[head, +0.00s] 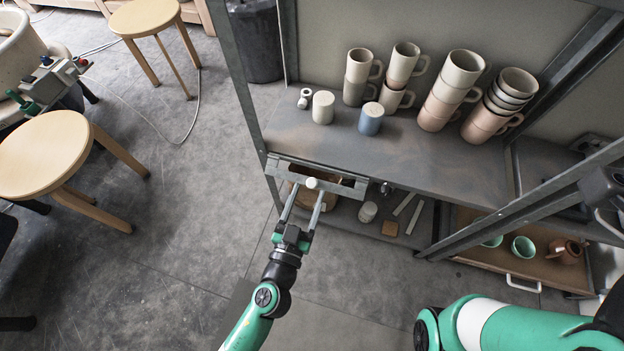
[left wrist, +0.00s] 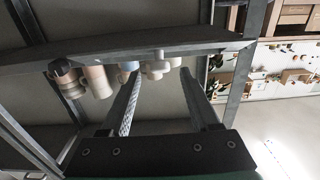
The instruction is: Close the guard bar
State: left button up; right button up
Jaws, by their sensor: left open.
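The guard bar (head: 345,187) is a grey metal bar with a pale round knob (head: 311,183), at the front left of the shelf unit. My left gripper (head: 306,193) is open, its two long fingers pointing at the bar with the knob near their tips. I cannot tell whether either finger touches it. The left wrist view also shows the two fingers (left wrist: 160,80) spread apart, reaching toward a grey metal edge. The bar's far attachment is unclear. My right arm (head: 520,325) shows at the bottom right; its gripper is out of view.
The grey shelf board (head: 420,165) carries stacked mugs (head: 450,90), a white jar (head: 323,107) and a blue jar (head: 371,118). A shelf upright (head: 245,85) stands left of the bar. A wooden drawer (head: 520,265) holds green cups.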

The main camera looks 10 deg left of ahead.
aim_at(311, 185)
pick_arm(q)
jog(key=w, duration=0.4)
jog(key=shift+w+d, duration=0.15)
jog(key=shift+d, duration=0.1)
grip_shut()
